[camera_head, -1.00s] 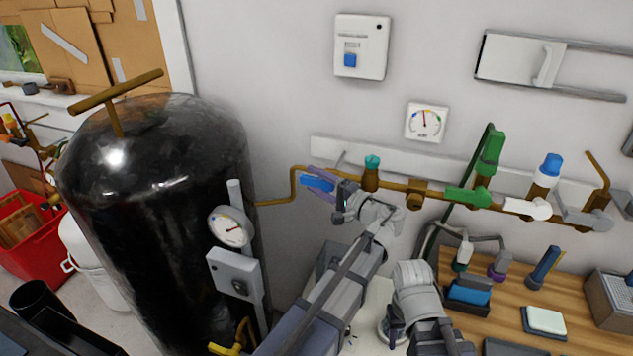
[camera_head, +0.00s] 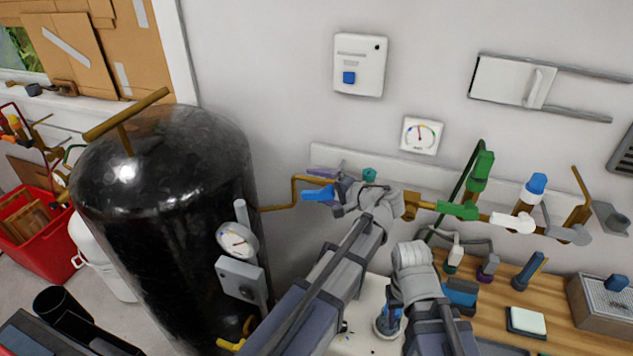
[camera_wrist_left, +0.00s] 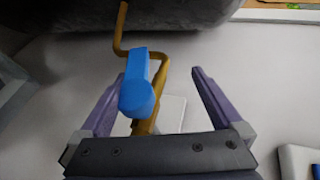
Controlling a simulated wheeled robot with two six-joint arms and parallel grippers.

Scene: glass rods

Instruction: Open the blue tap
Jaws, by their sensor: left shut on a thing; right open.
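The blue tap handle (camera_head: 318,194) is at the left end of the brass pipe (camera_head: 294,185) on the wall. It points down and left in the head view. My left gripper (camera_head: 322,184) is at this tap, with a purple finger showing just above the handle. In the left wrist view the blue handle (camera_wrist_left: 137,85) lies between the two purple fingers (camera_wrist_left: 160,105). It is close to the left finger, with a gap to the right one; the contact is hard to see. My right gripper (camera_head: 396,298) is low beside the workbench, away from the taps, its fingers mostly hidden.
A large black tank (camera_head: 160,200) stands to the left, with a gauge (camera_head: 238,240). A green tap (camera_head: 459,209) and a white tap (camera_head: 514,221) are further right on the pipe. The wooden bench (camera_head: 490,325) below holds several small items.

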